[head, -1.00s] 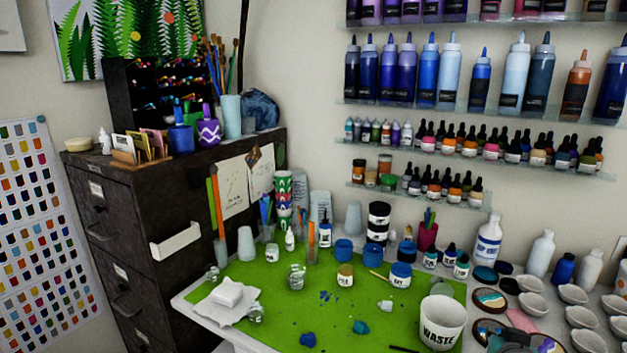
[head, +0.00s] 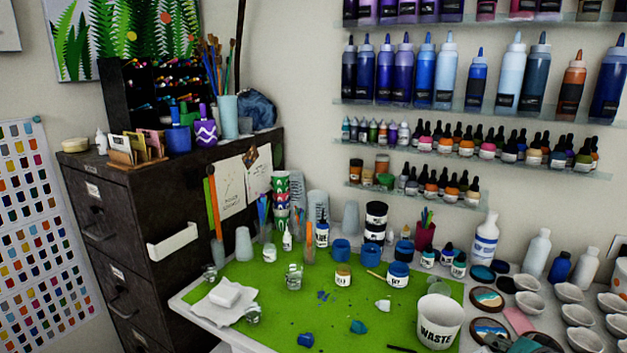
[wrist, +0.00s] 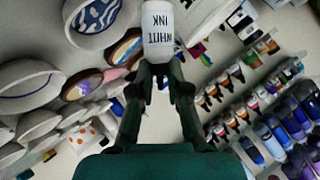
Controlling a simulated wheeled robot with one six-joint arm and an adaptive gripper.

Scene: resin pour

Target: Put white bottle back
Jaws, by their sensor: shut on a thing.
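In the wrist view a white bottle (wrist: 158,30) with dark lettering, read upside down as "WHIT INK", is between the fingertips of my gripper (wrist: 160,80). The dark fingers are closed on its near end, and its other end runs out of the top of the picture. I cannot make out the held bottle in the head view. A dark green shape at that view's bottom right edge may be part of my gripper, but I cannot tell.
The green mat (head: 245,325) holds jars, cups and a WASTE cup (head: 439,320). A labelled white bottle (head: 485,243) and a plain white bottle (head: 537,254) stand by the wall. White bowls (head: 568,293) crowd the right. Wall shelves (head: 450,108) hold many bottles.

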